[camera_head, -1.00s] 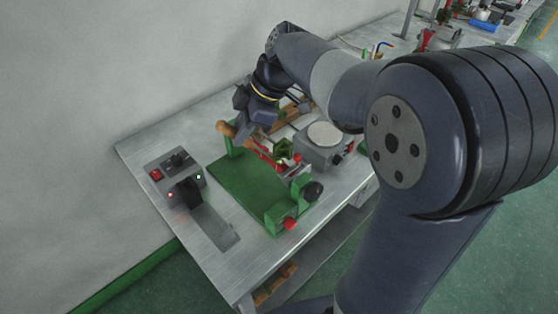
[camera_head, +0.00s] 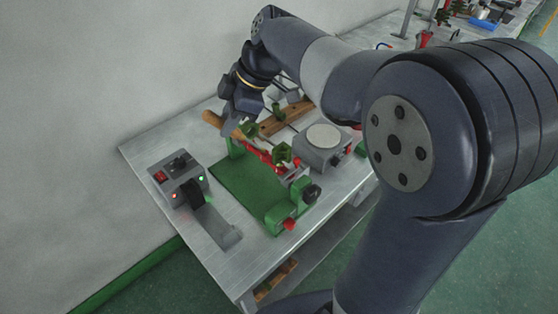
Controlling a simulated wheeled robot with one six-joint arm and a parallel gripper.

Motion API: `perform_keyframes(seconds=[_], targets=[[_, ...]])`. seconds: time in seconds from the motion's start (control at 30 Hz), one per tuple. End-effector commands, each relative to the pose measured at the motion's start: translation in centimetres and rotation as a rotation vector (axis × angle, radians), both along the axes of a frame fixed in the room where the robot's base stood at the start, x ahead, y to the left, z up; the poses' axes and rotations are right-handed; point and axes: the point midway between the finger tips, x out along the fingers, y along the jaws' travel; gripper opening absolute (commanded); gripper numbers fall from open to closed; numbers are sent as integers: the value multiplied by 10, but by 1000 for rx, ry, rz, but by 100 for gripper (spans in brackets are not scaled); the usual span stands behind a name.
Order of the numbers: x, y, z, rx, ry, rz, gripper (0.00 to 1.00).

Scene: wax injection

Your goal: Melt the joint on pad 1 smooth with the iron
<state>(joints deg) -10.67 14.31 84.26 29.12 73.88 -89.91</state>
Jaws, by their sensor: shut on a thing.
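My gripper (camera_head: 238,124) is at the far left end of the green fixture (camera_head: 235,185), shut on the iron, whose tan handle (camera_head: 212,119) sticks out to its left. The iron's tip is hidden or too small to make out. A red bar (camera_head: 260,154) lies across the fixture below and right of my gripper. Green wax pieces stand along it, one (camera_head: 281,153) near its right end and one (camera_head: 249,128) close to my gripper. I cannot tell which spot is pad 1, and its joint is too small to see.
A grey control station (camera_head: 178,180) with a red switch, a black holder and lit lamps stands at the left. A grey unit with a pale round plate (camera_head: 323,136) stands right of the fixture. A wooden rack (camera_head: 287,117) lies behind. The front left table (camera_head: 222,262) is bare.

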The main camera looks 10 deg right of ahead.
Motion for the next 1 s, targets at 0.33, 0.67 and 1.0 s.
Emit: perform_keyframes(seconds=[0.33,0.67,1.0], targets=[[0,0,7,1,-1,0,0],[0,0,39,1,-3,1,0],[0,0,40,1,-1,0,0]])
